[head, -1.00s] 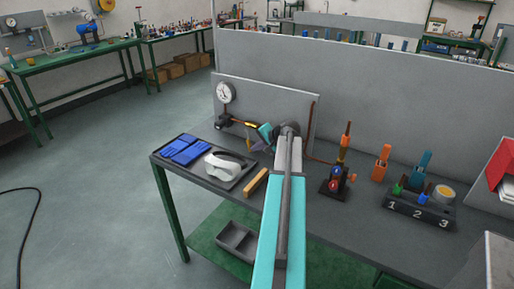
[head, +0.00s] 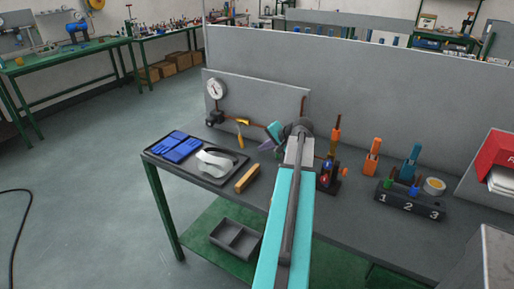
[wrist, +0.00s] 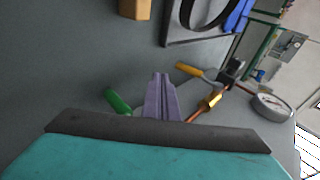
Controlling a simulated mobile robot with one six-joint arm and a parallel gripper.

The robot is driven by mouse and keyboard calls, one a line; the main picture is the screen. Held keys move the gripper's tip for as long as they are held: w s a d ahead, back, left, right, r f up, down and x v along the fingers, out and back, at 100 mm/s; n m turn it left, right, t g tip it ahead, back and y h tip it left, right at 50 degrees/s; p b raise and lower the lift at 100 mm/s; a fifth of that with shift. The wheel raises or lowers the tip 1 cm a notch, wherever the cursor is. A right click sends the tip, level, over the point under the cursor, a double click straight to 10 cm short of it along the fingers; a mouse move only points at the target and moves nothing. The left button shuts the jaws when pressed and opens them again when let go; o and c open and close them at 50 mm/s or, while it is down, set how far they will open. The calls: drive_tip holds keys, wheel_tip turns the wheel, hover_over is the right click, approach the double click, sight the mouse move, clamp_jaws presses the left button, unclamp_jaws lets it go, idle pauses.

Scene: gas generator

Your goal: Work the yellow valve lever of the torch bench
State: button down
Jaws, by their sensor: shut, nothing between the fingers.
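The yellow valve lever (head: 241,134) hangs down and forward from the copper pipe beside the brass fitting, at the bench's left. It also shows in the wrist view (wrist: 187,70), pointing away from the pipe line. The brass fitting (wrist: 210,99) sits on the pipe near the round gauge (head: 216,88). My gripper (head: 267,140) is shut and empty, to the right of the lever and apart from it. In the wrist view its purple finger (wrist: 161,97) is in front of the camera, left of the brass fitting. My arm hides part of the bench and pipe.
A tray (head: 200,174) with blue gloves and a white item lies left, with a wooden block (head: 247,178) beside it. The torch stand (head: 328,176) and numbered block (head: 408,202) are right of my arm. A grey panel rises behind the pipe.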

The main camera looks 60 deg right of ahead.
drive_tip(key=shift+s+a+r+b, duration=0.1)
drive_tip(key=shift+s+r, duration=0.1)
drive_tip(key=shift+s, duration=0.6)
drive_tip(key=shift+s+a+r+b, duration=0.1)
drive_tip(key=shift+s+r+b, duration=0.05)
drive_tip(key=shift+s, duration=0.6)
drive_tip(key=shift+s+a+r+b, duration=0.1)
drive_tip(key=shift+s+r, duration=0.1)
drive_tip(key=shift+s, duration=0.6)
wheel_tip(320, 180, up, 6)
drive_tip(key=w+m, duration=0.1)
drive_tip(key=w, duration=0.1)
drive_tip(key=shift+w+d+t+y+b, duration=0.15)
drive_tip(key=shift+t+y+b, duration=0.15)
drive_tip(key=shift+t+b, duration=0.1)
drive_tip(key=shift+w, duration=0.1)
drive_tip(key=p, duration=0.3)
approach(242, 142)
drive_tip(key=x, duration=0.4)
drive_tip(key=shift+d+f, duration=0.15)
drive_tip(key=shift+f, duration=0.15)
drive_tip(key=shift+w+f, duration=0.2)
drive_tip(key=shift+w, duration=0.45)
drive_tip(key=shift+w+f, duration=0.1)
drive_tip(key=shift+f, duration=0.05)
